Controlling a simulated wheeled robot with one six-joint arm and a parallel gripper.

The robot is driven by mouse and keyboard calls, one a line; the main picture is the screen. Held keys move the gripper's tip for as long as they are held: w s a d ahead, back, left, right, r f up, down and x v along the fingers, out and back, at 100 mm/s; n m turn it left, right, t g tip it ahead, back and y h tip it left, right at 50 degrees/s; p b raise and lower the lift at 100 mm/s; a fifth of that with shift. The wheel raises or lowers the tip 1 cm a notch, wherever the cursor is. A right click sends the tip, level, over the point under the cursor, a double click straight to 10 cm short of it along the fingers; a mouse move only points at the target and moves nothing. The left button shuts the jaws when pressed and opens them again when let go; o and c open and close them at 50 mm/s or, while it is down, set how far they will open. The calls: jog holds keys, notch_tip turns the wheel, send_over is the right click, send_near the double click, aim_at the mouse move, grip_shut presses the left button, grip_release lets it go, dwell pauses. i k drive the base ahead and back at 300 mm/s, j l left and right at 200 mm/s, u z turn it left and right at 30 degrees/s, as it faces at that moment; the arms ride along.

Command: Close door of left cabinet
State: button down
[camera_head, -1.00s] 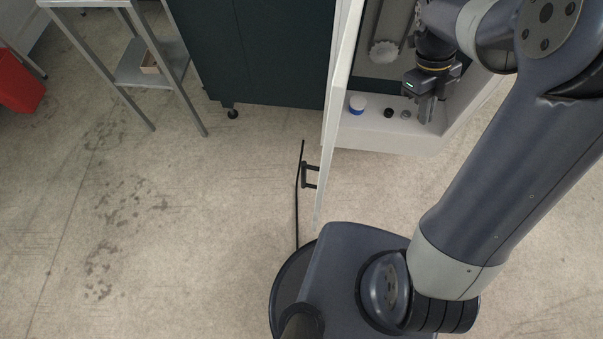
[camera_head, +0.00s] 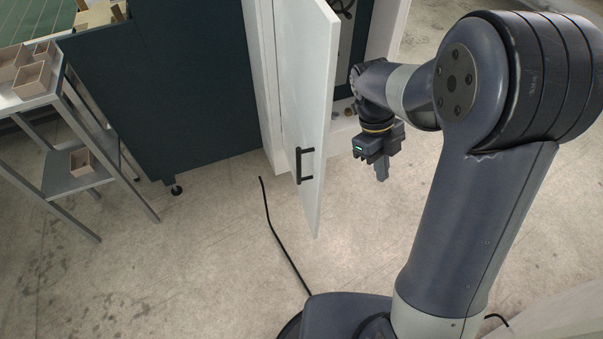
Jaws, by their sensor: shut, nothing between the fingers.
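The white cabinet door (camera_head: 305,95) stands open in the head view, swung out toward me, with a black bar handle (camera_head: 305,166) on its left-facing side. The white cabinet (camera_head: 385,35) is behind and to the right of the door, with part of its inside visible. My gripper (camera_head: 381,176) points down to the right of the door, on the cabinet's inner side. Its fingers are shut and empty, apart from the door. My arm hides part of the cabinet opening.
A dark green machine housing (camera_head: 185,90) stands left of the cabinet. A metal shelf stand (camera_head: 75,178) with small boxes is at far left. A black cable (camera_head: 278,240) lies on the floor below the door. The floor (camera_head: 190,265) at lower left is clear.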

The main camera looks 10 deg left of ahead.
aim_at(307, 35)
jog(key=k+j+u, duration=0.2)
jog(key=i+l+u, duration=0.2)
jog(key=u, duration=0.2)
jog(key=i+l+u, duration=0.2)
jog(key=u, duration=0.2)
jog(key=i+l+u, duration=0.15)
jog(key=l+u, duration=0.7)
jog(key=i+l+u, duration=0.1)
jog(key=l+u, duration=0.3)
jog(key=j, duration=0.1)
